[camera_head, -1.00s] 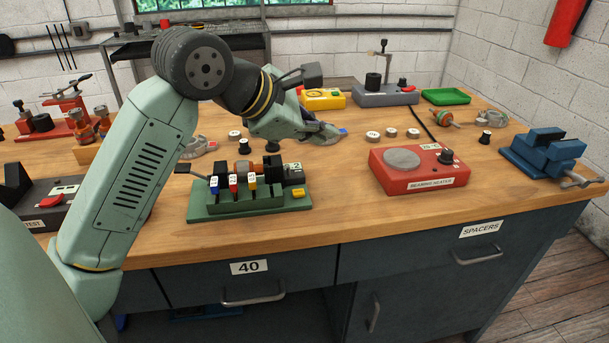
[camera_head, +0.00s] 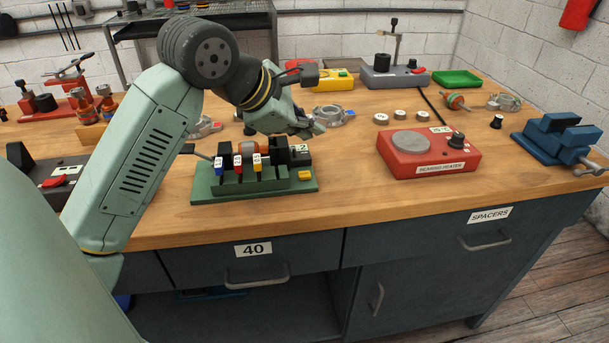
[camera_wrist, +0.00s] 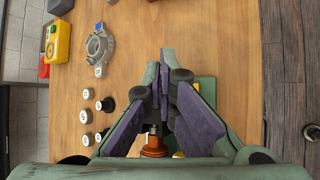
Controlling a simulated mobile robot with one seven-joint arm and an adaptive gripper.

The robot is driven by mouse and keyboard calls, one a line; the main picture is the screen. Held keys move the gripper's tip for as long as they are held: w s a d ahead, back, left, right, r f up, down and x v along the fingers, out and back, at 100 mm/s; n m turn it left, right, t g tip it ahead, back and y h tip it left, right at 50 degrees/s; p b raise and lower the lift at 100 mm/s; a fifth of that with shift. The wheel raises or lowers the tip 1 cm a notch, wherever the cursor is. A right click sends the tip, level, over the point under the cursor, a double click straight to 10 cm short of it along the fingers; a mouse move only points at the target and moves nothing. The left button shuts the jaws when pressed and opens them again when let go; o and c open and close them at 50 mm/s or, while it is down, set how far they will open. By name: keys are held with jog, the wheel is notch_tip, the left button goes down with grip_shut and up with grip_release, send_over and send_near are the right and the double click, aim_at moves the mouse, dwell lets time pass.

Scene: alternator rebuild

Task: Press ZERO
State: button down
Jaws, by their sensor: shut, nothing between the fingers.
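A green fixture (camera_head: 212,194) stands near the bench's front edge, with blue, red and yellow tabs and a copper-coloured rotor (camera_head: 262,147). A yellow button (camera_head: 305,175) is at its right end, below a small display (camera_head: 299,148); no ZERO lettering is readable. My gripper (camera_head: 316,130) is shut and empty, above and behind the fixture's right end, apart from the button. In the wrist view my gripper (camera_wrist: 159,62) has its fingertips together. The rotor (camera_wrist: 153,146) shows between the finger bases. A yellow patch (camera_wrist: 196,87) shows beside the right finger, which hides most of the fixture.
A red bearing heater (camera_head: 428,160) stands to the right, and a blue vise (camera_head: 556,142) beyond it. Behind are a yellow instrument (camera_head: 333,82), a grey press stand (camera_head: 394,76), a green tray (camera_head: 457,78) and several round spacers (camera_head: 381,118). Bare wood separates fixture and heater.

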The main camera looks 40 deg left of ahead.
jog(key=b, duration=0.3)
send_over(307, 176)
notch_tip(307, 176, down, 6)
jog(key=shift+r, duration=0.2)
jog(key=shift+f+b, duration=0.45)
jog(key=shift+f+b, duration=0.2)
jog(key=shift+b, duration=0.15)
dwell(0.4)
jog(key=shift+f+b, duration=0.25)
jog(key=shift+b, duration=0.2)
jog(key=shift+f+b, duration=0.45)
jog(key=shift+b, duration=0.15)
dwell(0.7)
jog(key=shift+r, duration=0.1)
jog(key=shift+r+p, duration=0.3)
jog(key=shift+r, duration=0.5)
